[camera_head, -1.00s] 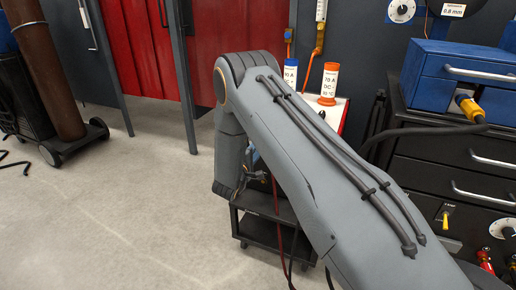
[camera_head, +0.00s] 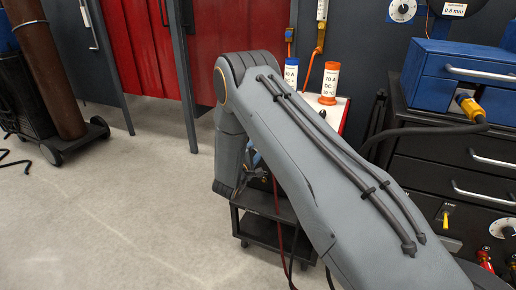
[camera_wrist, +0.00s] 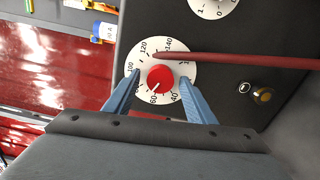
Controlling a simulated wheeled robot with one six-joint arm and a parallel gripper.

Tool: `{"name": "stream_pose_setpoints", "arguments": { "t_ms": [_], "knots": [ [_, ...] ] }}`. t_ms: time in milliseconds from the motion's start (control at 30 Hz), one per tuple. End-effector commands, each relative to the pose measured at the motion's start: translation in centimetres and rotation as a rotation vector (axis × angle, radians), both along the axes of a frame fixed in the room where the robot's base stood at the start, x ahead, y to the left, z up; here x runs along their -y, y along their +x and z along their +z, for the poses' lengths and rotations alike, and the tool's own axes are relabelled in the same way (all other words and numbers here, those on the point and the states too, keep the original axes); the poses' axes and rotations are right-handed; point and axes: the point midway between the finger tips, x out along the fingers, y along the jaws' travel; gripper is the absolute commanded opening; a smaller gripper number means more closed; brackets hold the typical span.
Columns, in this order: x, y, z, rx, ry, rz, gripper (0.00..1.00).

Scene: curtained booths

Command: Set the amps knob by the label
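In the wrist view, the red amps knob (camera_wrist: 160,77) sits on a white round dial (camera_wrist: 178,48) marked with numbers such as 60, 100, 120 and 140. A pale mark on the knob's lower left side points roughly toward 60. My gripper (camera_wrist: 160,76) is open, its blue fingers on either side of the knob with gaps showing; contact is not visible. In the head view, an orange cylinder (camera_head: 329,79) has a label that seems to read 70 A, DC. A blue cylinder with a similar label (camera_head: 291,75) stands beside it. The knob is hidden there.
A dark red cable (camera_wrist: 230,60) crosses the dial above the knob. A second white dial (camera_wrist: 212,8) and a small brass-coloured knob (camera_wrist: 263,95) are on the same dark panel. In the head view, a black cart (camera_head: 265,220) stands beneath my arm; open floor lies left.

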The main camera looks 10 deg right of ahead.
Motion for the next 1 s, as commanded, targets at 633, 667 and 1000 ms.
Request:
{"name": "stream_pose_setpoints", "arguments": {
  "t_ms": [633, 667, 1000],
  "knots": [
    [-3.8, -5.1, 0.0, -0.001, 0.001, 0.002, 0.5],
    [-4.1, -5.4, 0.0, -0.001, 0.001, 0.003, 0.5],
    [-4.7, -6.4, 0.0, 0.0, 0.0, 0.0, 0.5]
  ]
}}
